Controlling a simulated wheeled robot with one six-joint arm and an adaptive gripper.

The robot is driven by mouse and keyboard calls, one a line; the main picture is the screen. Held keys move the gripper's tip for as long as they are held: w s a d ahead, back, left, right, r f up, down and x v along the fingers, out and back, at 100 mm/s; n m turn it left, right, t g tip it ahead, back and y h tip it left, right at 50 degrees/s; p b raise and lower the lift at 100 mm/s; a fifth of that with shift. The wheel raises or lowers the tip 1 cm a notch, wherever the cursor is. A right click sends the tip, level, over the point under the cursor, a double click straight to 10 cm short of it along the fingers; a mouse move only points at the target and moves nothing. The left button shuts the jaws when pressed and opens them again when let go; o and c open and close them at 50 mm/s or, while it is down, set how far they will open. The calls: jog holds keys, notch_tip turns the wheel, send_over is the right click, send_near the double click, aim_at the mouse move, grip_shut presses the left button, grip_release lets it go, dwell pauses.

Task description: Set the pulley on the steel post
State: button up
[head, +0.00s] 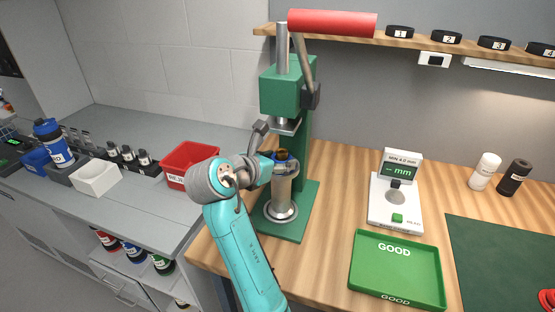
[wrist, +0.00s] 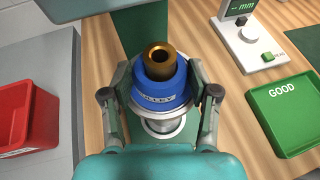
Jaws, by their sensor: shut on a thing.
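The blue pulley (wrist: 160,92), with lettering on its side, is between the fingers of my gripper (wrist: 168,95) in the wrist view. A bronze bushing (wrist: 160,58) stands up from its top. In the head view the bushing (head: 283,153) and a little of the blue pulley (head: 289,161) show under the press ram, partly behind my arm. The steel post (head: 281,190) rises upright from a round foot on the green press base. The pulley is over the post's top; I cannot tell whether it rests on it. My gripper is shut on the pulley.
The green press (head: 284,92) stands close above and behind, with its red handle (head: 332,23) overhead. A red reject bin (head: 190,160) is to the left. A gauge (head: 396,205) and a green GOOD tray (head: 397,272) are to the right.

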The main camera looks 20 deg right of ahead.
jog(key=o, duration=1.4)
jog(key=v, duration=1.2)
